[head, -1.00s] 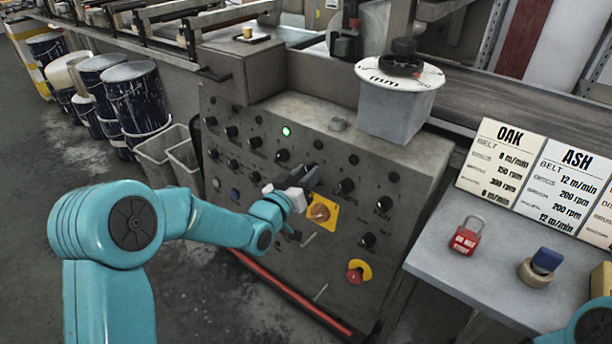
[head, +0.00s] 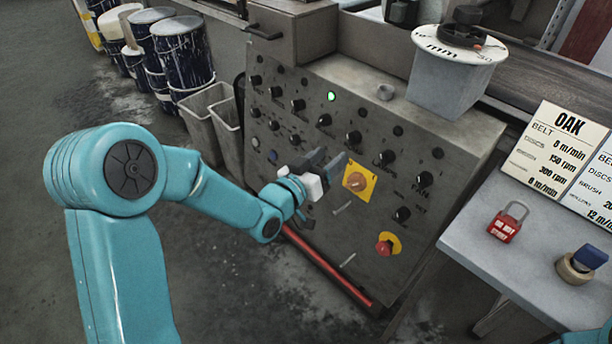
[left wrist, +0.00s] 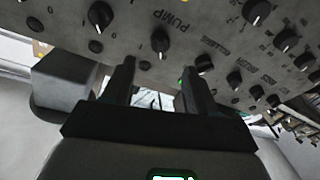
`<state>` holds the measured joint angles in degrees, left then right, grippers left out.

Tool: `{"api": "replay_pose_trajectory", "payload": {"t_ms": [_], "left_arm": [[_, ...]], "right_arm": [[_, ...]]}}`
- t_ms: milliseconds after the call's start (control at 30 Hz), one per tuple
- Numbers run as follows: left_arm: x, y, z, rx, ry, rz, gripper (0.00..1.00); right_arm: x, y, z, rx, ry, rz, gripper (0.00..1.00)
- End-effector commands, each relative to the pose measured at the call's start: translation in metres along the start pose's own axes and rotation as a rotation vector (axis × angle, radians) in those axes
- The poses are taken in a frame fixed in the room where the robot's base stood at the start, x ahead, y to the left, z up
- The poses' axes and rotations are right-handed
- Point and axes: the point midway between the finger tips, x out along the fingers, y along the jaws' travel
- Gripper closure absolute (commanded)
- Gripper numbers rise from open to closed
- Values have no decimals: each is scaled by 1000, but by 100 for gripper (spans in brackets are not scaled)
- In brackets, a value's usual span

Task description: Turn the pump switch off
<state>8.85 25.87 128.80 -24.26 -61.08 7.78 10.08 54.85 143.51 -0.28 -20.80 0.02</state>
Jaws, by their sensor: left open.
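My left gripper (head: 334,160) is open in front of the grey control panel (head: 300,140), left of the yellow plate with an orange knob (head: 356,181). In the left wrist view its two dark fingers (left wrist: 158,68) are apart with nothing between them. A black pump switch knob (left wrist: 160,40) lies just beyond the gap, beside the lettering PUMP. It has a pale pointer mark; I cannot tell its exact setting. In the head view the panel lettering is too small to pick out this knob. My right gripper is out of view.
Several black knobs cover the panel, with a lit green lamp (head: 331,97) and a red stop button (head: 386,244) on yellow. A side table (head: 480,250) holds a red padlock (head: 507,225). Bins (head: 205,105) stand left.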

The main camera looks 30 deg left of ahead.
Motion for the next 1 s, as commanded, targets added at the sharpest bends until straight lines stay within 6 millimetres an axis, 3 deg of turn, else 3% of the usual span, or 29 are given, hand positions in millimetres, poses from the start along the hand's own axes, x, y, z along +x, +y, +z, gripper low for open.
{"api": "replay_pose_trajectory", "payload": {"t_ms": [200,400,1000], "left_arm": [[-54,-1,0,0,-1,-3,42],[-81,0,0,1,-1,-1,42],[-85,1,1,0,-3,4,42]], "right_arm": [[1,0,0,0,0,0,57],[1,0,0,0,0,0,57],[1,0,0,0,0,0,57]]}}
